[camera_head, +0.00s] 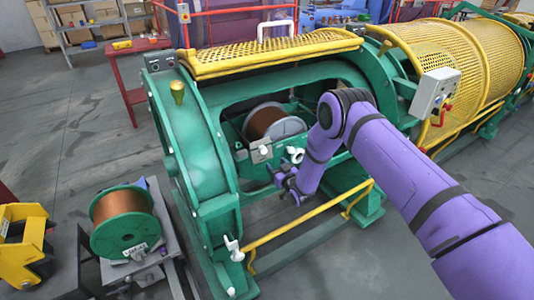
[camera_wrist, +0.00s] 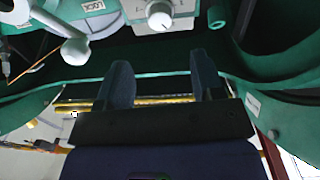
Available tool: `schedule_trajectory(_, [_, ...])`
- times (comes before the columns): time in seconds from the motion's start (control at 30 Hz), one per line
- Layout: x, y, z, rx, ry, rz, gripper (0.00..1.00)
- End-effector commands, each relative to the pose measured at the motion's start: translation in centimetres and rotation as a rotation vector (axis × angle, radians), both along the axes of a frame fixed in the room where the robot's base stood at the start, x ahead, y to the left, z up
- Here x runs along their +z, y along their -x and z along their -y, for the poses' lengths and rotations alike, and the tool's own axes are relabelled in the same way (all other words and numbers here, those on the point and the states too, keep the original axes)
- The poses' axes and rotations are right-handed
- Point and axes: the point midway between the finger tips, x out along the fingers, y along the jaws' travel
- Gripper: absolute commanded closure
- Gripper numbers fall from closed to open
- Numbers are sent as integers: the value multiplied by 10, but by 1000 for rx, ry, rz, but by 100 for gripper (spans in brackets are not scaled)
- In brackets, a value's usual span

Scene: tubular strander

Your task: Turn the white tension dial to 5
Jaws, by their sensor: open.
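The white tension dial (camera_wrist: 159,17) is a round knob with a dark pointer mark, on a pale panel at the top of the wrist view. Its top is cut off, and I cannot read a scale number. In the head view, a small white knob (camera_head: 295,155) that appears to be this dial sits just above my gripper (camera_head: 284,178). In the wrist view my gripper (camera_wrist: 158,82) is open and empty. Its two dark fingers point toward the panel, roughly in line with the dial, and stand apart from it.
A white ball-ended lever (camera_wrist: 75,50) beside a LOCK label (camera_wrist: 93,6) is left of the dial. A green post (camera_wrist: 217,18) is to its right. A copper spool (camera_head: 270,122) sits in the green machine frame (camera_head: 190,130). A yellow rail (camera_head: 305,222) runs below my gripper.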

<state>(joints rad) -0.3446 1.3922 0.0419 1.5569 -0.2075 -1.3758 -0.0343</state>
Motion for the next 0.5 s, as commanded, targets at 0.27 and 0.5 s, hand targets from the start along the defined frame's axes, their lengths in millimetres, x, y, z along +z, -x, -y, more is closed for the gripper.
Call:
schedule_trajectory(0.27, [0,-41,-26,1,0,2,38])
schedule_trajectory(0.5, [0,-69,-43,0,0,0,38])
